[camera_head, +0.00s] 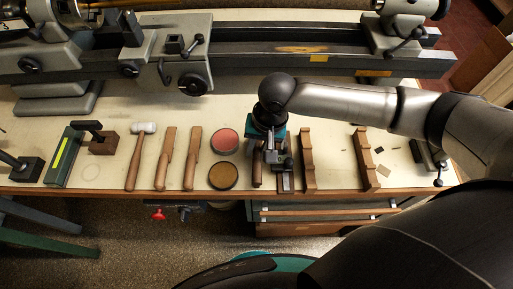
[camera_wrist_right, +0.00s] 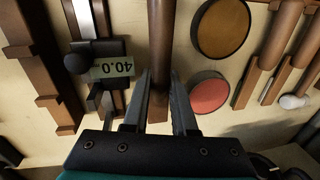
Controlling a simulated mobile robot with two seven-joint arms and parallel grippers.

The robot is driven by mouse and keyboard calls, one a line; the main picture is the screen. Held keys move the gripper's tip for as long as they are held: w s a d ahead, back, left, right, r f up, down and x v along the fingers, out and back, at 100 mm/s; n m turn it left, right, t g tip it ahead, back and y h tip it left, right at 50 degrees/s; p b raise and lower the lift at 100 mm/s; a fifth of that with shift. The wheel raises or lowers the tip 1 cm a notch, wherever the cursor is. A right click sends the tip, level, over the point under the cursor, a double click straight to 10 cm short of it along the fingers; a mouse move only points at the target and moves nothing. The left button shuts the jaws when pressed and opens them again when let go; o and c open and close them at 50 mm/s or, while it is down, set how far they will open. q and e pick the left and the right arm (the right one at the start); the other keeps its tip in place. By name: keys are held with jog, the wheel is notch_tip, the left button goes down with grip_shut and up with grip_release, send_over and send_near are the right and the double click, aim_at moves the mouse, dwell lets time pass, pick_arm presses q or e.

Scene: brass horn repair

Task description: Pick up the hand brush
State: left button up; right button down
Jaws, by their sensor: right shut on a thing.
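A long brown wooden handle (camera_wrist_right: 160,45), which I take to be the hand brush, runs between the fingers of my right gripper (camera_wrist_right: 160,85) in the right wrist view. The fingers are shut on it from both sides. Its end near the palm is partly hidden and I see no bristles. In the head view my right gripper (camera_head: 263,160) points down over the front of the workbench, and a short piece of the brown handle (camera_head: 257,178) shows below it. I cannot tell whether the handle is lifted off the bench. My left gripper is not in view.
A digital caliper (camera_wrist_right: 110,68) lies close beside the handle. A pink round tin (camera_head: 224,141) and a brown one (camera_head: 223,176) are to the left, notched wooden racks (camera_head: 307,160) to the right. A mallet (camera_head: 138,160) lies farther left. A lathe (camera_head: 300,60) spans the back.

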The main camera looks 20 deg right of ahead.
aim_at(257, 148)
dwell(0.5)
notch_tip(257, 148, up, 20)
jog(key=p, duration=0.4)
jog(key=shift+p, duration=0.35)
jog(key=c, duration=1.3)
grip_release()
grip_shut()
